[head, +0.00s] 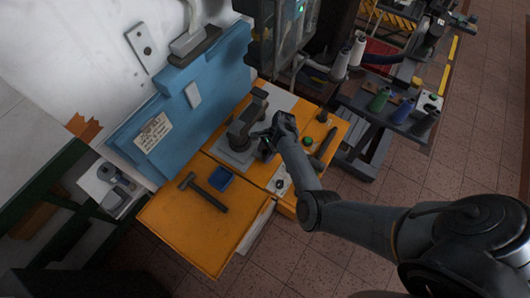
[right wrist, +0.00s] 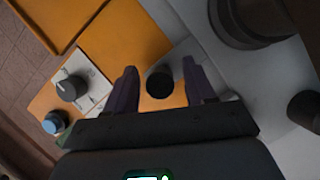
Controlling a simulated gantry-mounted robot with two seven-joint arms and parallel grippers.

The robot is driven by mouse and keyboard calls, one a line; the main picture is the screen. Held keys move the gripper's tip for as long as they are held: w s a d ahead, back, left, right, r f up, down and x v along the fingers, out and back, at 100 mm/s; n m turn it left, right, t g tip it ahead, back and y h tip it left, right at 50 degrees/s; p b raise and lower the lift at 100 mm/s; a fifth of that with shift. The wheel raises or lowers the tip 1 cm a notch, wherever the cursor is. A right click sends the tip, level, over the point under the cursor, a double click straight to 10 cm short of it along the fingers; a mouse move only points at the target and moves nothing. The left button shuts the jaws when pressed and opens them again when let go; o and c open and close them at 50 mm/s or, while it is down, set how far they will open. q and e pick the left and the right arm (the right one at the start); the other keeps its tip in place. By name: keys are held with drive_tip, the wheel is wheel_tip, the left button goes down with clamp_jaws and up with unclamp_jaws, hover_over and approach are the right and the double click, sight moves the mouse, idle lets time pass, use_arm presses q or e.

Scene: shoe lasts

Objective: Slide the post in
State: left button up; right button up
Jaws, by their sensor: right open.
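A dark fixture with an upright and an overhanging arm (head: 240,128) stands on a grey base plate (head: 228,155) on the orange workbench. My right gripper (head: 264,138) is just right of this fixture, above the bench. In the right wrist view the gripper (right wrist: 160,88) is open, with its two fingers apart. A dark round piece (right wrist: 159,83), possibly the post seen end-on, shows between the fingers. I cannot tell whether they touch it. A larger grey round part (right wrist: 245,18) is at the top of that view. My left gripper is not in view.
A hammer (head: 203,192) and a blue tray (head: 222,178) lie on the bench's left part. A knob (right wrist: 72,86) on a white plate and a blue-topped button (right wrist: 55,123) are left of the fingers. A blue panel (head: 180,110) stands behind. The bench's front left is clear.

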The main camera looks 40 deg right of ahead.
clamp_jaws()
idle(0.3)
drive_tip(key=w+d+b, duration=0.1)
drive_tip(key=d+b, duration=0.2)
drive_tip(key=d, duration=0.2)
drive_tip(key=w+d+b, duration=0.2)
drive_tip(key=d+b, duration=0.2)
drive_tip(key=d, duration=0.2)
drive_tip(key=w+d+b, duration=0.1)
drive_tip(key=d+b, duration=0.2)
drive_tip(key=d, duration=0.2)
drive_tip(key=shift+w+d+f, duration=0.25)
drive_tip(key=shift+w+d, duration=0.15)
drive_tip(key=shift+w+d+r+b, duration=0.1)
drive_tip(key=shift+d+r+b, duration=0.05)
drive_tip(key=shift+d+b, duration=0.3)
